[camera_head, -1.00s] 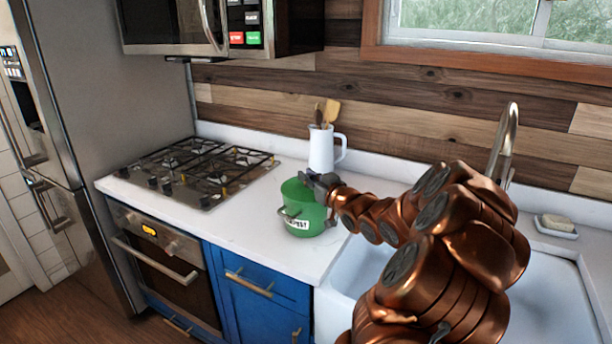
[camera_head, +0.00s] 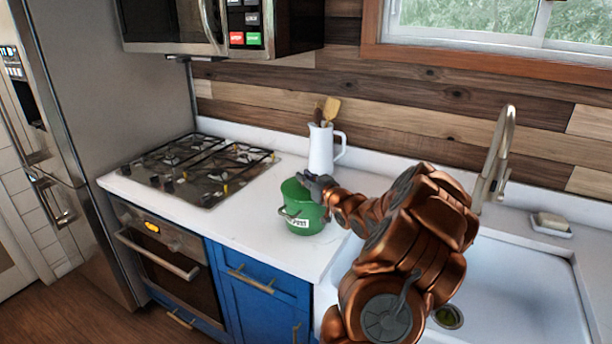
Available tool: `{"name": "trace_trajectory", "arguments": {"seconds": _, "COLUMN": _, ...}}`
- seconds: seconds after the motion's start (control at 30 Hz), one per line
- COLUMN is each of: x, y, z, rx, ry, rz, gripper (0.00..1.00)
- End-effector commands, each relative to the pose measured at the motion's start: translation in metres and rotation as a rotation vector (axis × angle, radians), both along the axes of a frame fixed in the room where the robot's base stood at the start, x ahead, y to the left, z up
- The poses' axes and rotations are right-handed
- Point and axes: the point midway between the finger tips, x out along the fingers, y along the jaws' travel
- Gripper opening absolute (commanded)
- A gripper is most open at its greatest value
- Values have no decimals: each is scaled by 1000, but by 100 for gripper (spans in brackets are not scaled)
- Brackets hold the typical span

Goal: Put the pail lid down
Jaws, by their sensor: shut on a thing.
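My gripper (camera_head: 309,181) is at the right of the pail's top, reaching in from the right, and is shut on the pail lid. The lid is small and mostly hidden by the fingers here. I cannot tell its edge from the green of the pail's top, or whether it touches the rim.
A white pitcher (camera_head: 321,148) with wooden utensils stands just behind the pail. A gas hob (camera_head: 200,168) is to the left, the sink (camera_head: 510,290) and faucet (camera_head: 497,155) to the right. The counter (camera_head: 245,215) between hob and pail is clear.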

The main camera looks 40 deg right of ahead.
Motion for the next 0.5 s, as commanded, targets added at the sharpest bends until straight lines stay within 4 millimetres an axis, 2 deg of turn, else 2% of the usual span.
{"name": "trace_trajectory", "arguments": {"seconds": 0.47, "x": 0, "y": 0, "z": -7, "rx": 0, "ry": -1, "rz": -1, "gripper": 0}}
{"name": "trace_trajectory", "arguments": {"seconds": 0.5, "x": 0, "y": 0, "z": -7, "rx": 0, "ry": -1, "rz": -1, "gripper": 19}}
